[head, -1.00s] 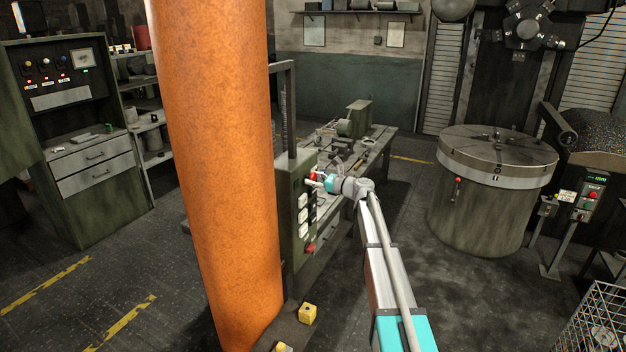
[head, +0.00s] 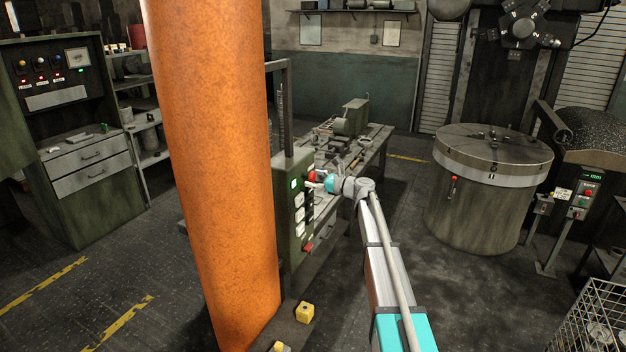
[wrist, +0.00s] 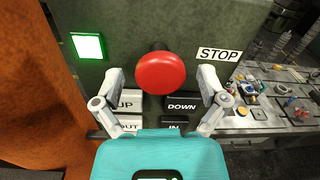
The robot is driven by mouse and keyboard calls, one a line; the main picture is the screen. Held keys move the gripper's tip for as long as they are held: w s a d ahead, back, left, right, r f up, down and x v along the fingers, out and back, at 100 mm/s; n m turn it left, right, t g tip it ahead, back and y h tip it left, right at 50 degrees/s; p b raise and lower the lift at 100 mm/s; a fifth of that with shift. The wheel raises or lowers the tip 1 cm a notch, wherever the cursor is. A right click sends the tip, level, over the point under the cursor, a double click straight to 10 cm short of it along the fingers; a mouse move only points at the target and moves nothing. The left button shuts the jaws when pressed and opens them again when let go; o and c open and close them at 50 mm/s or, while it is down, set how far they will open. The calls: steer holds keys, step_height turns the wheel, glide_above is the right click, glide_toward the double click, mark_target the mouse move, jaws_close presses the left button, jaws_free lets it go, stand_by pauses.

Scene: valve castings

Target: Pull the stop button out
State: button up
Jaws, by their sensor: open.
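The stop button is a round red mushroom head (wrist: 161,73) on a dark green panel (wrist: 215,20), left of a white STOP label (wrist: 219,54). A dark stem shows behind its upper edge. In the head view the red button (head: 312,176) is small, at the upper part of the panel. My gripper (wrist: 162,84) is open, with one finger on each side of the button and a visible gap on both sides. It holds nothing. In the head view my gripper (head: 320,185) is at the panel face, too small to show contact.
A square green light (wrist: 88,46) glows left of the button. UP (wrist: 128,103) and DOWN (wrist: 182,105) keys sit just below it, near my fingers. An orange column (head: 210,170) stands left of the panel. A workbench (head: 375,140) with small parts lies behind.

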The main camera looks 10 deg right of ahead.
steer(key=shift+d, duration=0.15)
steer(key=v, duration=1.2)
stand_by(0.4)
steer(key=s+a+f+n+g+h+b, duration=0.35)
steer(key=s+a+f+n, duration=0.25)
steer(key=s+f, duration=0.25)
steer(key=s+a+f+n+g+h+b, duration=0.2)
steer(key=s+a+f+n+g+b, duration=0.15)
steer(key=s+a+f+n, duration=0.5)
steer(key=s+d+f+n+g+h+b, duration=0.2)
steer(key=s+f+n+h+b, duration=0.1)
steer(key=s+f, duration=0.4)
steer(key=s+d+f+n+g+h+b, duration=0.1)
steer(key=s+f+n+h, duration=0.4)
steer(key=s, duration=0.8)
step_height(320, 180, down, 3)
steer(key=n+g+b, duration=0.1)
steer(key=b, duration=0.1)
steer(key=shift+s+d+h+b, duration=0.2)
steer(key=shift+d+h+b, duration=0.15)
steer(key=shift+d, duration=0.05)
